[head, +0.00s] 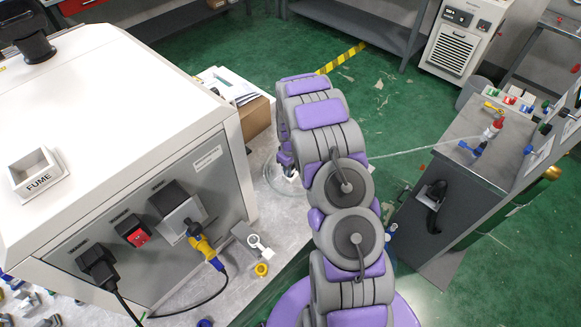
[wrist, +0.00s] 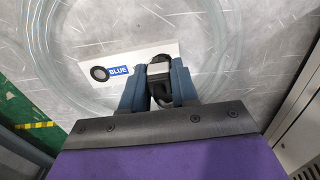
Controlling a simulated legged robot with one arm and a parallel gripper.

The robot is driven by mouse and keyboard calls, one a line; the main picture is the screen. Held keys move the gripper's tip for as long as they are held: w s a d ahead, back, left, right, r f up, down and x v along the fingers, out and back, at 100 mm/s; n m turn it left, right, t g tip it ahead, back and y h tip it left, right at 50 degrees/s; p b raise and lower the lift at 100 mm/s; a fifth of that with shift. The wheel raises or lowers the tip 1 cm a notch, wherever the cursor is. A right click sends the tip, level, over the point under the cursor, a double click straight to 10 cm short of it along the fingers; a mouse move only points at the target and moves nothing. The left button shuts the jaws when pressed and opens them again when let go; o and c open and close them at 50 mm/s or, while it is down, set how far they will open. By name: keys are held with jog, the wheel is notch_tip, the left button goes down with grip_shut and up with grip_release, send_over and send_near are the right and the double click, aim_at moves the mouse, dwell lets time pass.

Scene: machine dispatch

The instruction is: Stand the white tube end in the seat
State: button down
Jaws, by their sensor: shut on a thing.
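In the wrist view my gripper (wrist: 159,85) is shut on a small dark piece with a pale grey face (wrist: 159,68). I cannot tell whether this is the white tube end. Behind it a clear tube lies in a wide coil (wrist: 62,68) on the pale surface. A white label (wrist: 140,60) with a dark ring and the word BLUE lies by the fingertips. In the head view my arm hides most of my gripper, and part of the clear coil (head: 272,183) shows beside it. I cannot tell which thing is the seat.
The white machine (head: 120,70) at left carries a square FUME box (head: 38,172) on top and sockets on its front. A yellow-and-blue plug (head: 205,246) with a black cable hangs there. A cardboard box (head: 257,118) stands behind. A grey bench (head: 500,145) is at right; green floor lies between.

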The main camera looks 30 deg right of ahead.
jog(key=shift+f, duration=0.1)
jog(key=shift+c, duration=1.9)
grip_release()
jog(key=shift+d, duration=0.1)
jog(key=shift+r+p, duration=0.75)
jog(key=shift+r, duration=2.25)
jog(key=shift+r, duration=0.1)
jog(key=s+a+r+m, duration=0.1)
jog(key=s+a+r, duration=0.2)
jog(key=s+r, duration=0.3)
jog(key=s+a+r+b, duration=0.1)
jog(key=s+a+r, duration=0.3)
jog(key=r, duration=0.3)
jog(key=s+a+r+m, duration=0.1)
jog(key=s+a+r, duration=0.2)
jog(key=s+r, duration=0.3)
jog(key=s+a+r, duration=0.2)
jog(key=s, duration=0.6)
jog(key=s+a+r+m+g+b, duration=0.1)
jog(key=s+a+r, duration=0.1)
jog(key=s, duration=0.6)
jog(key=s+a+r+m, duration=0.1)
jog(key=s+a+r, duration=0.2)
jog(key=s, duration=0.4)
jog(key=shift+s+r+g, duration=0.4)
